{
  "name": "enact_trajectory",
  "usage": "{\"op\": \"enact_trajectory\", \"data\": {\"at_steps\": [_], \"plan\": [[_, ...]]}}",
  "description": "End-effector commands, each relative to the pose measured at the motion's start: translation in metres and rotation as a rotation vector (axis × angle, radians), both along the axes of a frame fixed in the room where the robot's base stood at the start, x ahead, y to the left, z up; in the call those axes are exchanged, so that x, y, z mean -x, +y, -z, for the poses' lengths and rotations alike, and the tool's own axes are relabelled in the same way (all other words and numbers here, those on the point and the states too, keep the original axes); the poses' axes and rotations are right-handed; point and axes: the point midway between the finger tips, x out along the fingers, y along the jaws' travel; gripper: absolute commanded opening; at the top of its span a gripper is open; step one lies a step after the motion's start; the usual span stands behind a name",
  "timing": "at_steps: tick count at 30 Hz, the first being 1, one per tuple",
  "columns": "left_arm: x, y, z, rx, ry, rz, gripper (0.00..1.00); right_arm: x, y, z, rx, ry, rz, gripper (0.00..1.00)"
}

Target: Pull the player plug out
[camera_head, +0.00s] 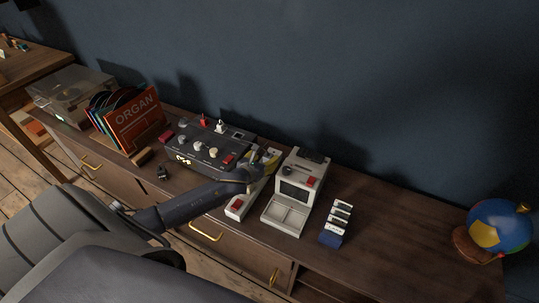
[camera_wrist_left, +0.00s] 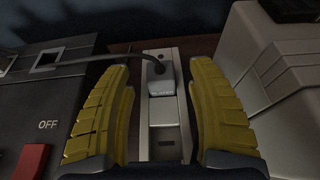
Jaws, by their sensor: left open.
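A grey plug (camera_wrist_left: 161,86) with small, blurred lettering sits in a pale power strip (camera_wrist_left: 164,143) in the left wrist view. Its dark cord bends over the top and runs off to the left. My left gripper (camera_wrist_left: 163,74) is open, its two yellow fingers on either side of the strip and plug, with visible gaps to the plug. In the head view my left gripper (camera_head: 265,161) is over the far part of the strip, between the black control box and the beige machine. The strip's near end with a red switch (camera_head: 236,204) shows; the plug is hidden there. My right gripper is not in view.
The black control box (camera_head: 205,145) with knobs is close on the left, the beige machine (camera_head: 294,190) close on the right. Record sleeves (camera_head: 133,118), a clear-lidded turntable (camera_head: 70,91), a blue card holder (camera_head: 336,225) and a globe (camera_head: 497,227) stand farther off. The cabinet top before the globe is clear.

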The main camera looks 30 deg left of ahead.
Motion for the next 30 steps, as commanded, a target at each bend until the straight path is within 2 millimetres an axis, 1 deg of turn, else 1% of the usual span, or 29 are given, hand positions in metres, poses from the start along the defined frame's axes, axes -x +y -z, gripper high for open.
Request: {"op": "enact_trajectory", "data": {"at_steps": [3, 6, 12, 18, 26, 30], "plan": [[-0.015, 0.001, 0.005, 0.001, 0.000, -0.001, 0.58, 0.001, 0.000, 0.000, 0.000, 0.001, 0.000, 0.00], [-0.024, 0.002, 0.010, 0.001, 0.000, 0.000, 0.58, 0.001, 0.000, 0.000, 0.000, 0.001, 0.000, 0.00], [-0.035, 0.003, 0.014, 0.001, 0.000, 0.000, 0.58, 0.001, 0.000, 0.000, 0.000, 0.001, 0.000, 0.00], [-0.039, 0.003, 0.016, 0.000, 0.000, 0.001, 0.58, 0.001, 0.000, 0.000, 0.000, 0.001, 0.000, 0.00], [-0.039, 0.003, 0.016, 0.000, 0.000, 0.001, 0.58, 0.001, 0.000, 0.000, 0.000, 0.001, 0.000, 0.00], [-0.038, 0.003, 0.016, 0.000, 0.000, 0.001, 0.41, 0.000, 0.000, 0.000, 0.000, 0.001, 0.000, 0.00]]}}
